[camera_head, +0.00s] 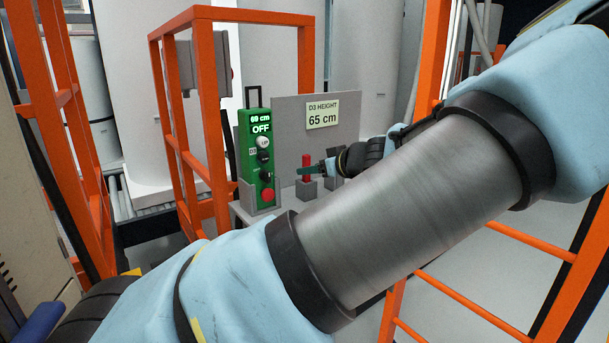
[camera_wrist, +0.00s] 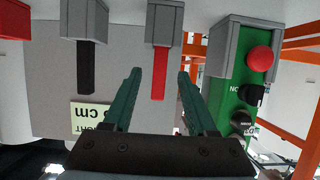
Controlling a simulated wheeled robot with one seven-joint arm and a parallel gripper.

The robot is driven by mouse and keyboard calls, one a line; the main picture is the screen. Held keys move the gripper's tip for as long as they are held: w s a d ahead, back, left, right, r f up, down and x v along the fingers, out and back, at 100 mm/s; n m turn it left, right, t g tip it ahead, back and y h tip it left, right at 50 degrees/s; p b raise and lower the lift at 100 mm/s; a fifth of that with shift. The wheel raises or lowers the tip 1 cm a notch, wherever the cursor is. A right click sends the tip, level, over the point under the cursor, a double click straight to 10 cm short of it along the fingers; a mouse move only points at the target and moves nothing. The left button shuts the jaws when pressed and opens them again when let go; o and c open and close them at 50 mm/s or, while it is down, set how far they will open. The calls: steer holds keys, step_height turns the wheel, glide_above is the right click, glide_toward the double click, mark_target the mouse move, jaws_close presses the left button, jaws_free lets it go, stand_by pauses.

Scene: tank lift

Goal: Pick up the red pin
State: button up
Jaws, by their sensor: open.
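The red pin (camera_head: 306,160) stands upright in a small grey holder (camera_head: 306,190) on a grey ledge. In the wrist view the red pin (camera_wrist: 160,75) extends from its grey holder (camera_wrist: 164,22), and the picture is upside down. My gripper (camera_head: 301,171) has teal fingers and reaches in from the right at the pin's height. In the wrist view my gripper (camera_wrist: 160,73) is open, with one finger on each side of the pin in the picture and visible gaps. It holds nothing. Whether the pin is fully between the fingers in depth, I cannot tell.
A black pin (camera_wrist: 85,55) sits in a neighbouring holder. A grey panel behind bears a "D3 HEIGHT 65 cm" sign (camera_head: 324,116). Orange frames (camera_head: 207,90) stand around the ledge.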

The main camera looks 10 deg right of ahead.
steer(key=p+x, duration=0.2)
steer(key=x, duration=0.3)
steer(key=shift+w+a+f, duration=0.15)
steer(key=shift+w, duration=0.2)
steer(key=shift+w+a+f, duration=0.15)
steer(key=shift+w+f, duration=0.15)
steer(key=shift+w, duration=0.05)
jaws_close()
